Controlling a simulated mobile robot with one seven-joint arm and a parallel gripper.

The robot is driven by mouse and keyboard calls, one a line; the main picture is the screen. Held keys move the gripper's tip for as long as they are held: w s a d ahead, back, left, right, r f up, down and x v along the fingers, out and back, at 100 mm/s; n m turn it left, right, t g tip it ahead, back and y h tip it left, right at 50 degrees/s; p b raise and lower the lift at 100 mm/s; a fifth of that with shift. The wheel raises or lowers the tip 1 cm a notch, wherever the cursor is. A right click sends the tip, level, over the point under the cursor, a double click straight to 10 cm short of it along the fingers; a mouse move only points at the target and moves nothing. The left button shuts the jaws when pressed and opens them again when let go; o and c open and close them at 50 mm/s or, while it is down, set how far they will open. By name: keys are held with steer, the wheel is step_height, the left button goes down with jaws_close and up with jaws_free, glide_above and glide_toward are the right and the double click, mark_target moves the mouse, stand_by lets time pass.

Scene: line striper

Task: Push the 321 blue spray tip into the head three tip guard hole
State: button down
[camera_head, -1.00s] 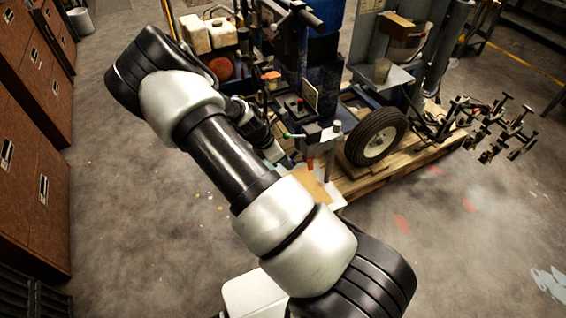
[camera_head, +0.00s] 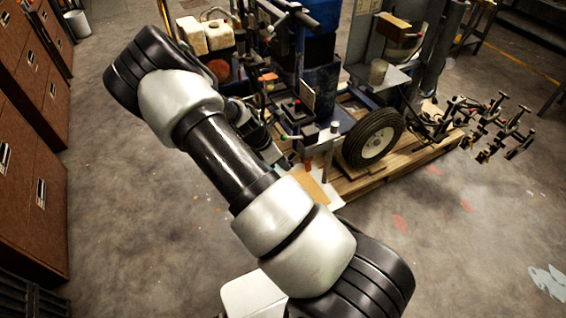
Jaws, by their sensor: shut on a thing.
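My gripper (camera_head: 281,159) is at the far end of my arm, beside the front of the line striper (camera_head: 318,92). It is small in the view and partly hidden behind my arm. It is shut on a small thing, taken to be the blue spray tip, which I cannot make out. A small reddish-brown part (camera_head: 308,165), possibly a tip guard, hangs under the striper's front arm, just right of my gripper. I cannot see a guard hole, tell which head this is, or tell whether the tip touches it.
The striper stands on a wooden pallet (camera_head: 395,174), with a black tyre (camera_head: 372,139) at its right. A tan and white sheet (camera_head: 322,190) lies below the reddish-brown part. Brown cabinets (camera_head: 33,150) line the left.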

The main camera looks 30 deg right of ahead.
steer(key=shift+d+r, duration=0.15)
steer(key=shift+d, duration=1.2)
stand_by(1.3)
steer(key=shift+a+b, duration=0.4)
stand_by(5.0)
